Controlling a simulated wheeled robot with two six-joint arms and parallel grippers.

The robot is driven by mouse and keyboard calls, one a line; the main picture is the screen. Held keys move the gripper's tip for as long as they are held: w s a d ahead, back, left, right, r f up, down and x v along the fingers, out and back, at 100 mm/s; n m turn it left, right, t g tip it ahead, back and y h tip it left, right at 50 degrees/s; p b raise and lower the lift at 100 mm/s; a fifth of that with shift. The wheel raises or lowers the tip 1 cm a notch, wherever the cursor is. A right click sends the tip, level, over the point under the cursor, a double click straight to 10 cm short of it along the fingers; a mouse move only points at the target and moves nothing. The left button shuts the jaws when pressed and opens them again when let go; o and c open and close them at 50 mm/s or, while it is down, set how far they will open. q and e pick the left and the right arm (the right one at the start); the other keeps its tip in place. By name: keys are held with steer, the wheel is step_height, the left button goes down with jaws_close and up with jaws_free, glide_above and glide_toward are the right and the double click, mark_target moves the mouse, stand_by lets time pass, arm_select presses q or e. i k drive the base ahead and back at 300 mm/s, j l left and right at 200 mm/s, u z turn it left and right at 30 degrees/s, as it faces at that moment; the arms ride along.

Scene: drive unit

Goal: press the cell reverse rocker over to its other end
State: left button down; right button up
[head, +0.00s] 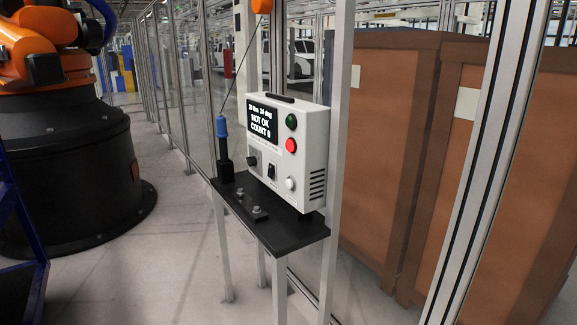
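A white control box (300,150) stands on a small black shelf (290,232) fixed to a light frame. A black rocker switch (272,171) sits low on its front face, between a dark knob (252,161) and a white button (290,184). It is too small to tell which end is pressed in; I take it to be the cell reverse rocker, but no label is readable. The display (262,118) reads "NOT OK" and "COUNT 0". A green button (291,121) and a red button (291,145) are at the upper right. Neither gripper is in view.
A blue-topped black tool (222,140) hangs on a cable at the shelf's left end. Small metal fittings (258,212) are on the shelf. An orange robot arm on a black base (75,170) is at left, brown crates (385,140) at right. The floor in front is clear.

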mark_target(272, 171)
steer(key=i+z, duration=0.15)
steer(key=i, duration=0.4)
steer(key=i+j+z, duration=0.15)
steer(key=i, duration=0.4)
steer(key=i+j+z, duration=0.2)
steer(key=i, duration=0.3)
